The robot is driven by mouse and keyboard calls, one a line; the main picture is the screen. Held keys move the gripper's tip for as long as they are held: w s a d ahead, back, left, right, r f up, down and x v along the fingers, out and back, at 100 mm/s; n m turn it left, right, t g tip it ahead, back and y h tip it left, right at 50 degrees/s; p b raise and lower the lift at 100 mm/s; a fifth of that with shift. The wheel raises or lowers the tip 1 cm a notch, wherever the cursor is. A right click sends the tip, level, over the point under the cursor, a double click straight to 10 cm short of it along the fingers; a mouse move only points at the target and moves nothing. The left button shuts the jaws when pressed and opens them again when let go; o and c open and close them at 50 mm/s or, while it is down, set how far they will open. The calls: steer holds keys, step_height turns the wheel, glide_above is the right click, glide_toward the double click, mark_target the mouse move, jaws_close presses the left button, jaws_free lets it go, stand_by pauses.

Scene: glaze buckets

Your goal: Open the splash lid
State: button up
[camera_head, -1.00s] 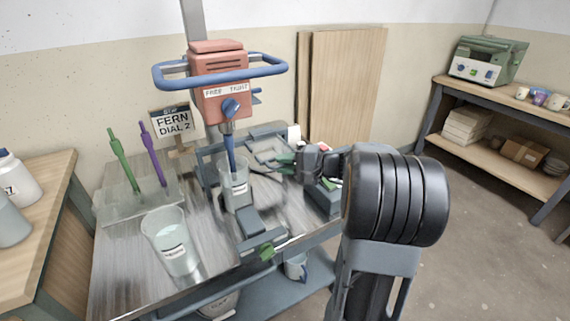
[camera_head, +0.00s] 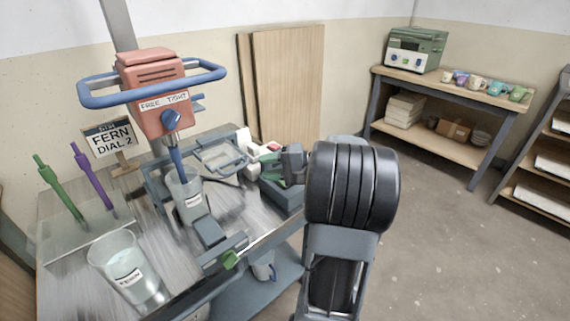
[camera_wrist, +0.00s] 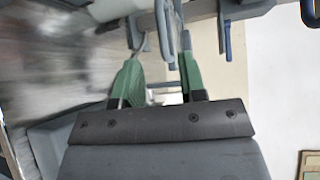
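The splash lid, which I take to be the clear grey-framed panel (camera_head: 222,156), is at the back right of the bench, behind the bucket (camera_head: 187,203) under the mixer (camera_head: 160,90). I cannot tell its exact angle. My gripper (camera_head: 267,172) is to the right of this panel, apart from it in the head view, by a grey bin. In the wrist view its two green fingers (camera_wrist: 158,68) are apart, with background showing between them. Grey-blue bars (camera_wrist: 163,28) show around and beyond the fingertips. I cannot tell whether any bar lies between them.
A clear bucket (camera_head: 127,268) stands at the bench's front left. A grey clamp arm with a green tip (camera_head: 230,259) lies at the front. A grey bin (camera_head: 281,195) sits at the right edge. Floor (camera_head: 440,240) to the right is open, before a shelf (camera_head: 440,85).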

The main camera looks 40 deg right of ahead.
steer(key=shift+v, duration=2.45)
